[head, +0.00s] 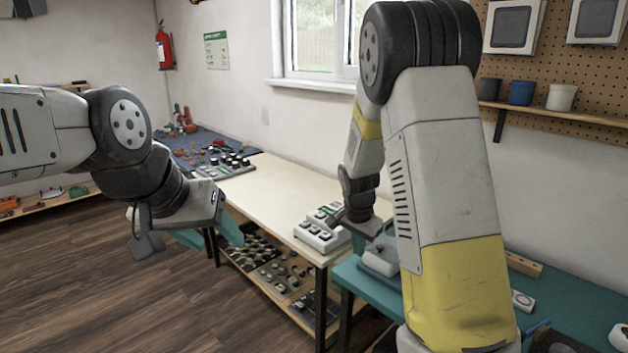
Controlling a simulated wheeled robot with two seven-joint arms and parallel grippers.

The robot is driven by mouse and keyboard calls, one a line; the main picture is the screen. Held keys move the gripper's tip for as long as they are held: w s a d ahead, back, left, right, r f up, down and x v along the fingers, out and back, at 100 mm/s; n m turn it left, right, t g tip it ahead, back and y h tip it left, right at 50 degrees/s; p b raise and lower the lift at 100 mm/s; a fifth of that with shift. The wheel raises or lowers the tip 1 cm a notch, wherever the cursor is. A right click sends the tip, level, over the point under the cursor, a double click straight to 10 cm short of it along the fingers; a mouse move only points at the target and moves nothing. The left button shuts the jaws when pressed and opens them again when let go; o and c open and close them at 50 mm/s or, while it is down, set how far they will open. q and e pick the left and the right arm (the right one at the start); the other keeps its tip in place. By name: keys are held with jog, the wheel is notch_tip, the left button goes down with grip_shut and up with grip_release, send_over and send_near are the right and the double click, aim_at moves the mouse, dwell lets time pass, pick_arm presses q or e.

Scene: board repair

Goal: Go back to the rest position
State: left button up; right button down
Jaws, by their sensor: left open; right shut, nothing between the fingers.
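My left gripper (190,238) is at the left, over the wood floor in front of the pale table, with its fingers apart and nothing seen between them. My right gripper (358,243) is near the middle, by the corner where the pale table meets the teal bench. Its fingers point down beside a white device with buttons (318,238) on the pale table; I cannot tell whether they touch it. My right arm's large forearm hides part of the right gripper and the bench behind it.
The pale table (285,190) has a clear middle and a lower shelf with trays of parts (270,270). On the teal bench (375,293) are a grey device (380,258), a wooden block (523,264) and a small white device (522,300). Open floor (120,300) lies at the left.

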jog(key=s+r+n+t+y, duration=0.3)
jog(key=s+r+n, duration=0.6)
jog(key=s+r, duration=1.2)
jog(key=s, duration=0.3)
jog(key=shift+s+a+r+n+y, duration=0.2)
jog(key=shift+s+a+n+y, duration=0.1)
jog(key=shift+s, duration=0.1)
